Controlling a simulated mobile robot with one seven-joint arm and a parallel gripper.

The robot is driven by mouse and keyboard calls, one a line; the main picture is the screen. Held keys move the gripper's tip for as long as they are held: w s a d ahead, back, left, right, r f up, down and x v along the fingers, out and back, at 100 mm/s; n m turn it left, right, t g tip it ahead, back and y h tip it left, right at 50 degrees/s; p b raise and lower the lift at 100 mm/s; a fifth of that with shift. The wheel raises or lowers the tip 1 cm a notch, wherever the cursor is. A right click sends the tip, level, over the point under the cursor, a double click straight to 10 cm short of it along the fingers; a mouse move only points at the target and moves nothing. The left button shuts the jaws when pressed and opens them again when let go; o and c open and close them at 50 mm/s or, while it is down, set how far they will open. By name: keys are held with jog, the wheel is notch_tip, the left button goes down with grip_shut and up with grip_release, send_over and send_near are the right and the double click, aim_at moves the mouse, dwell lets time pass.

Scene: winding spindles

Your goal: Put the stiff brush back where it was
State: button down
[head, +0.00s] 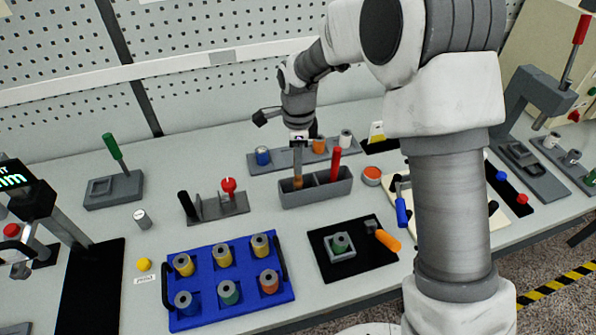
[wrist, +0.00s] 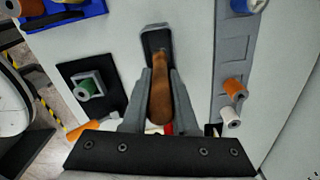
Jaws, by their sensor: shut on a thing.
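The stiff brush, with a brown wooden handle (wrist: 160,98), is between the fingers of my gripper (wrist: 158,88) in the wrist view. In the head view my gripper (head: 298,140) is above a grey two-compartment holder (head: 318,196), and the brush (head: 297,178) points down at its left compartment. Its lower end overlaps that compartment; whether it touches the bottom is hidden. The holder also shows in the wrist view (wrist: 157,32), just beyond the handle. A red-handled tool (head: 335,163) stands in the right compartment.
Behind the holder is a grey rack (head: 287,160) with blue, orange and white spools. A blue tray (head: 232,303) of several spools lies in front left. A black mat (head: 345,268) with a green spool in a grey block and an orange-handled tool is in front. A red-topped round tin (head: 372,174) stands right.

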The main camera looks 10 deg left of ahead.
jog(key=shift+f, duration=1.85)
jog(key=shift+f, duration=0.1)
jog(key=shift+f, duration=0.2)
jog(key=c, duration=0.7)
grip_release()
jog(key=shift+r, duration=0.1)
jog(key=shift+r, duration=0.1)
notch_tip(320, 180, up, 12)
jog(key=shift+r, duration=0.15)
